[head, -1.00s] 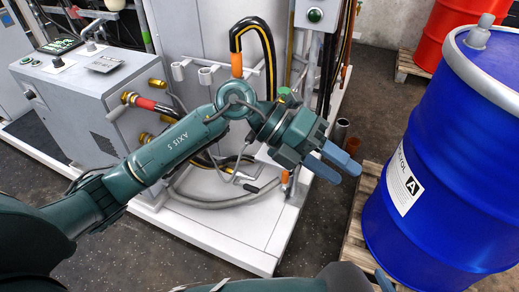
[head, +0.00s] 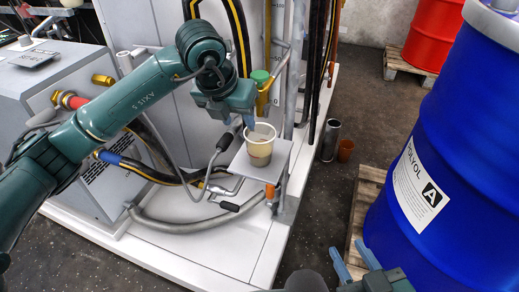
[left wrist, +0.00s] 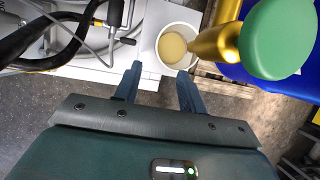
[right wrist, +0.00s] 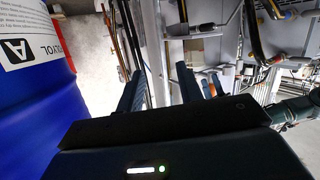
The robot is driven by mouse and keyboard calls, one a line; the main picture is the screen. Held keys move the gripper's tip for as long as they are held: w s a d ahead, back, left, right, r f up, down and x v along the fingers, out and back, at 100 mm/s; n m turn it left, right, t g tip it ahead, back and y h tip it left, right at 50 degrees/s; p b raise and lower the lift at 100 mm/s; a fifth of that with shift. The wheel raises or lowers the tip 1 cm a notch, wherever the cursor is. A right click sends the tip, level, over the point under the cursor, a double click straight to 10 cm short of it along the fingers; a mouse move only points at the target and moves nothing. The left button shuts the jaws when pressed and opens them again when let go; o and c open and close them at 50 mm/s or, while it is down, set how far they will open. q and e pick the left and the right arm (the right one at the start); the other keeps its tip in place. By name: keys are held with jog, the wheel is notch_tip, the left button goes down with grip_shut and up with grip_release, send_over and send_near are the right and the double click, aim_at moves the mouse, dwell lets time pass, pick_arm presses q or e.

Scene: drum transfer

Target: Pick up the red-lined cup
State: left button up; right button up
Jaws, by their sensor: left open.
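A pale cup (head: 260,150) with yellowish contents stands upright on a small grey shelf (head: 280,170) at the machine's front corner. I cannot make out a red line on it. My left gripper (head: 245,124) is open, its fingers at the cup's rim on the far left side. In the left wrist view the cup (left wrist: 164,60) lies just beyond the open fingertips (left wrist: 159,70), nearer the right finger; contact cannot be told. My right gripper (head: 354,258) is open and empty at the bottom right, apart from the cup. Its spread fingers show in the right wrist view (right wrist: 158,78).
A brass valve with a green cap (head: 261,77) rises right behind the cup. Black-handled levers (head: 228,206) and hoses lie left of the shelf. A blue drum (head: 440,150) on a pallet stands at right. A metal cylinder (head: 330,140) and a small brown cup (head: 346,150) stand on the floor.

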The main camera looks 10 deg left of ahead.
aim_at(246, 135)
pick_arm(q)
jog(key=b+x, duration=0.1)
jog(key=x, duration=0.6)
jog(key=shift+f, duration=0.2)
jog(key=shift+w+d+f, duration=0.1)
jog(key=shift+w+f, duration=0.1)
jog(key=shift+f, duration=0.1)
pick_arm(e)
jog(key=shift+w+a+t+y, duration=0.2)
jog(key=shift+a+t+y, duration=0.1)
jog(key=shift+t, duration=0.3)
pick_arm(q)
grip_shut()
pick_arm(e)
jog(key=shift+d, duration=0.1)
